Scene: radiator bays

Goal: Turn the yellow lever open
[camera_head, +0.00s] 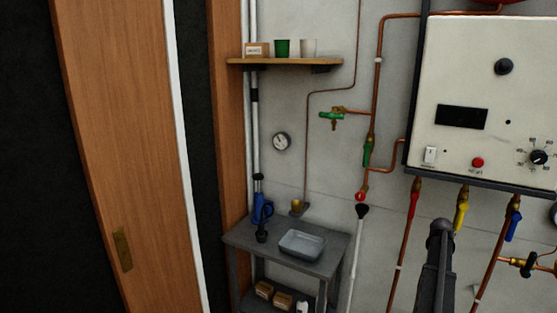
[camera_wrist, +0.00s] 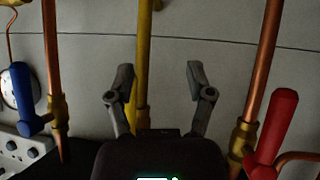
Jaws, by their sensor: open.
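The yellow lever (camera_head: 461,214) hangs under the boiler panel on the middle of three valves, between a red lever (camera_head: 414,204) and a blue lever (camera_head: 514,225). In the wrist view, my gripper (camera_wrist: 160,80) is open and empty, its two dark fingers spread on either side of a yellow upright piece (camera_wrist: 142,60). I cannot tell where lever and pipe part there, and the gripper body hides the lower end. The red lever (camera_wrist: 275,130) is right of the fingers and the blue lever (camera_wrist: 28,98) left. In the head view, my dark arm stands just below the yellow lever.
The white boiler panel (camera_head: 485,95) with a knob, switch and red button is above the valves. Copper pipes run down the wall close on both sides. A grey bench (camera_head: 265,245) with a tray (camera_head: 302,245) stands left, under a wooden shelf (camera_head: 284,63).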

